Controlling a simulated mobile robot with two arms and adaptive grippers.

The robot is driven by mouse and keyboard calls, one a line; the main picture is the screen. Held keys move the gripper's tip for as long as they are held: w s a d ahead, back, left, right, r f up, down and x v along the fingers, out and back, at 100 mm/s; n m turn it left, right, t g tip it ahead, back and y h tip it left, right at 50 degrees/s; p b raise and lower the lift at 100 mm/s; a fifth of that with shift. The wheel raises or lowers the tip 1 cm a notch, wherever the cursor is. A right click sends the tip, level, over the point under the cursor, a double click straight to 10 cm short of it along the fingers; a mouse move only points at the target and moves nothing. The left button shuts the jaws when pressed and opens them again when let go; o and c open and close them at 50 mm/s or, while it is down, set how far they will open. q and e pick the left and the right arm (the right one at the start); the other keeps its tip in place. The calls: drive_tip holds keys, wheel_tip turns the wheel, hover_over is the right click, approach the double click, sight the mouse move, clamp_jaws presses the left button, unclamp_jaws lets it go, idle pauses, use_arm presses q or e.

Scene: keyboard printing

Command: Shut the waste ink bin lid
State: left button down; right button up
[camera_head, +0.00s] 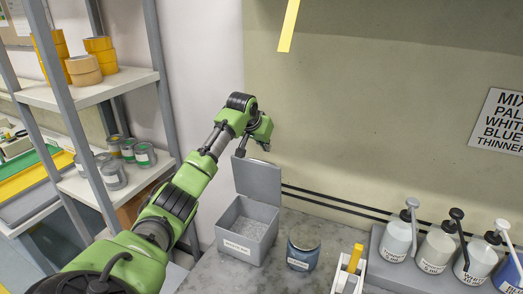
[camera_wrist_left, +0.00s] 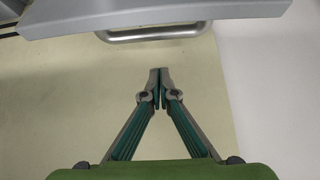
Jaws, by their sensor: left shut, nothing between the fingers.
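The grey waste ink bin (camera_head: 246,230) stands on the counter with a white label on its front. Its lid (camera_head: 258,180) is open and stands upright at the back of the bin. My left gripper (camera_head: 265,147) is above and behind the top edge of the lid, close to the wall. In the left wrist view the gripper (camera_wrist_left: 159,72) is shut and empty, its fingertips together. A grey panel edge (camera_wrist_left: 160,14) with a metal bar handle (camera_wrist_left: 155,33) shows just beyond the fingertips, apart from them. My right gripper is not in view.
A blue jar (camera_head: 303,250) and a white holder with a yellow-handled tool (camera_head: 352,262) stand right of the bin. Several pump bottles (camera_head: 437,245) stand on a grey tray further right. A shelf rack (camera_head: 95,92) with tape rolls and cans is at left.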

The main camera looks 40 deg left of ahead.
sight(260, 177)
use_arm(q)
drive_tip(key=s, duration=0.1)
drive_tip(key=s+f+p, duration=0.1)
drive_tip(key=s+d+p, duration=0.1)
drive_tip(key=shift+s+f, duration=0.15)
drive_tip(key=shift+f, duration=0.2)
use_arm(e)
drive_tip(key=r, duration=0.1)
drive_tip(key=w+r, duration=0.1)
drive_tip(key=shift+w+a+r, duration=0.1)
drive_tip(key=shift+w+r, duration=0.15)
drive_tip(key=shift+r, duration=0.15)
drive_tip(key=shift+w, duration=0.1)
